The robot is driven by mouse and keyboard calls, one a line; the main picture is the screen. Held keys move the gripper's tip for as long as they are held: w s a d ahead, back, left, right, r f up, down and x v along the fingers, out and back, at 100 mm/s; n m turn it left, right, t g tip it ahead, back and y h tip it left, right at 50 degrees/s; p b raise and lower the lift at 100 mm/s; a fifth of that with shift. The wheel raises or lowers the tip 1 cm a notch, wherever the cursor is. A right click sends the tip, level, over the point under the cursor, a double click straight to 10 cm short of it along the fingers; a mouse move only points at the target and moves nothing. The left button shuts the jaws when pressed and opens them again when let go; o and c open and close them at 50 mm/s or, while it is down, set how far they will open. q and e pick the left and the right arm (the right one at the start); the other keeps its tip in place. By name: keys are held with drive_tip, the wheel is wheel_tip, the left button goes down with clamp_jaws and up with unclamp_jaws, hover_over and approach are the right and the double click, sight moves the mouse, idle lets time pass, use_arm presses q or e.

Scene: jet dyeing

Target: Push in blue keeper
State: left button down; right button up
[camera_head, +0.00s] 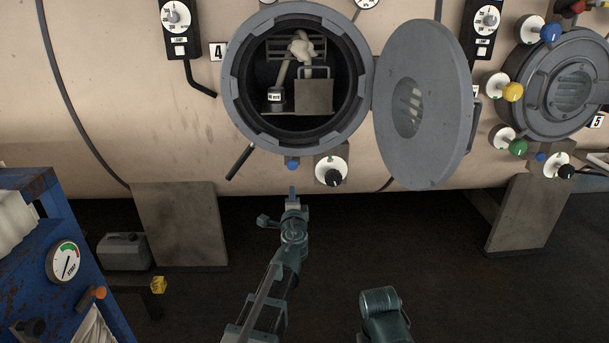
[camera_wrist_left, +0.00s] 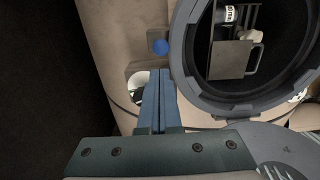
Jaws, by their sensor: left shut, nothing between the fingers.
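The blue keeper (camera_head: 292,165) is a small round blue knob under the open round port (camera_head: 238,100) marked 4. In the left wrist view the keeper (camera_wrist_left: 161,47) shows just beyond the fingertips. My left gripper (camera_head: 292,190) is shut and empty, its fingers pointing up at the keeper from just below. In the left wrist view the shut fingers (camera_wrist_left: 160,75) lie side by side, and a gap seems to separate their tips from the keeper. My right gripper is not seen; only part of my right arm shows at the bottom of the head view.
The round grey door (camera_head: 424,105) hangs open to the right of the port. A black knob on a white dial (camera_head: 332,171) sits right of the keeper. A blue cabinet (camera_head: 85,270) and a grey can (camera_head: 124,252) stand at left. The floor between the supports is clear.

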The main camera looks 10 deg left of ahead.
sight(292, 166)
use_arm(q)
drive_tip(key=shift+w, duration=0.25)
drive_tip(key=x, duration=1.3)
drive_tip(key=shift+w+d, duration=0.1)
drive_tip(key=shift+w, duration=0.35)
drive_tip(key=x, duration=0.3)
drive_tip(key=shift+w, duration=0.15)
drive_tip(key=shift+r, duration=0.1)
